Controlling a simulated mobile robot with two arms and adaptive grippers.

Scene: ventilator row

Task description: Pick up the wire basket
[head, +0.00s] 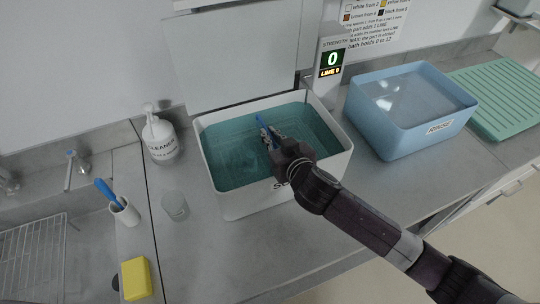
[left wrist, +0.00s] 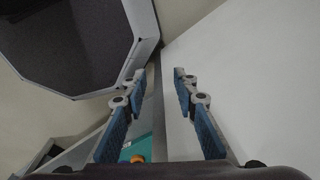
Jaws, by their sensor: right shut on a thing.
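My right gripper (head: 268,138) reaches from the right over the front wall of a white tub (head: 342,164) of teal liquid. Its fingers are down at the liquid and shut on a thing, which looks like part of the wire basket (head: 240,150). The basket shows only as a faint darker shape under the liquid, and the gripper hides much of it. My left gripper (left wrist: 158,85) shows only in the left wrist view, with its blue-padded fingers wide apart and nothing between them.
A blue RINSE tub (head: 412,140) and a green ribbed mat (head: 500,95) stand to the right. A cleaner bottle (head: 160,140), clear cup (head: 175,206), brush holder (head: 125,212) and yellow sponge (head: 136,278) are at left. A wire rack (head: 35,250) lies at far left. Bare counter lies in front.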

